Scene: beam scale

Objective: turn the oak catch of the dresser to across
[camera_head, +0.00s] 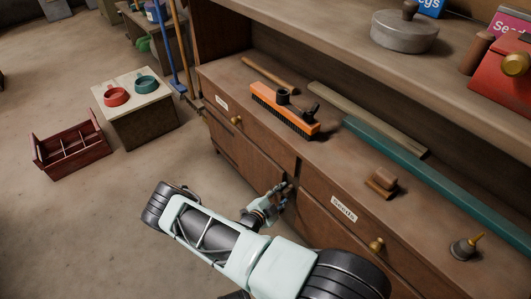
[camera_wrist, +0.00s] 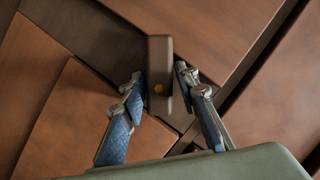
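The oak catch (camera_wrist: 159,55) is a small brown wooden block with a round brass pin. In the wrist view it stands upright in the picture, slanted relative to the panel edges of the dresser behind it. My gripper (camera_wrist: 159,78) has one finger on each side of the catch, with a narrow gap visible on both sides; it looks open around it. In the head view my gripper (camera_head: 284,190) is at the front of the dresser (camera_head: 318,186), between two lower doors, and largely hides the catch.
On the dresser top are an orange brush (camera_head: 284,110), a long teal bar (camera_head: 420,163), a wooden block (camera_head: 382,181) and a small tool (camera_head: 466,247). Brass knobs (camera_head: 376,244) stick out of the front. A red crate (camera_head: 72,149) and a low box (camera_head: 140,122) stand on the floor, left.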

